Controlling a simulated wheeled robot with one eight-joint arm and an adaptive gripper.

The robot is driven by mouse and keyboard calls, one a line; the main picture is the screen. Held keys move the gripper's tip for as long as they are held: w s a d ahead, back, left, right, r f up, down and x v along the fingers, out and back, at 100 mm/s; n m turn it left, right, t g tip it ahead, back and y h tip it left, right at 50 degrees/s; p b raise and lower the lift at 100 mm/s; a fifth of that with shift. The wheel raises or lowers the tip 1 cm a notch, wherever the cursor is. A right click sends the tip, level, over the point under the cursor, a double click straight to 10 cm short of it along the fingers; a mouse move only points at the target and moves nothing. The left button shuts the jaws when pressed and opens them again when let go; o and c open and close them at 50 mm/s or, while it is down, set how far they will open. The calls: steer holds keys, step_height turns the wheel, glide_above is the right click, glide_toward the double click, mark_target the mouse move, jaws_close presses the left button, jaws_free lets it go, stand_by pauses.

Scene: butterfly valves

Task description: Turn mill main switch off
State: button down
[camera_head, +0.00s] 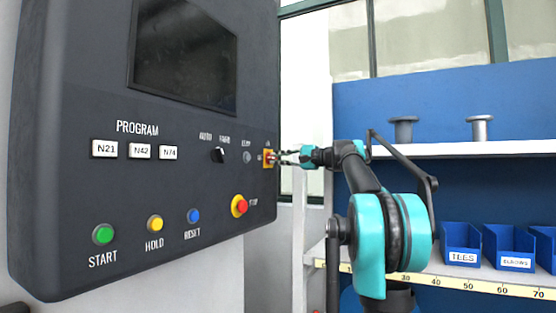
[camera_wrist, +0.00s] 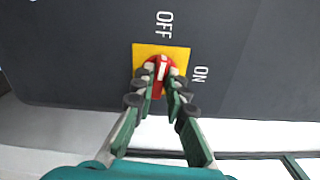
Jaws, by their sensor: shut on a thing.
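The main switch is a red knob (camera_wrist: 158,72) on a yellow square plate (camera_wrist: 139,52), set in the dark control panel (camera_wrist: 90,60). In the wrist view the label OFF stands above the plate and ON to its right. My gripper (camera_wrist: 160,84) has its two fingers closed on the knob, one on each side. The fingers hide part of the knob, so its exact pointing is hard to tell. In the head view the yellow plate (camera_head: 266,158) sits at the panel's right edge, and my gripper (camera_head: 280,158) reaches it from the right.
The panel also carries a red stop button (camera_head: 241,205), a black selector (camera_head: 217,155), a green START button (camera_head: 103,234) and a dark screen (camera_head: 184,50). A blue shelf with blue bins (camera_head: 461,243) and metal parts (camera_head: 480,128) stands to the right, behind my arm.

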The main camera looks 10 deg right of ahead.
steer(key=shift+f+n, duration=0.1)
steer(key=shift+n, duration=0.5)
steer(key=c, duration=1.5)
jaws_free()
steer(key=shift+c, duration=0.2)
steer(key=v, duration=1.2)
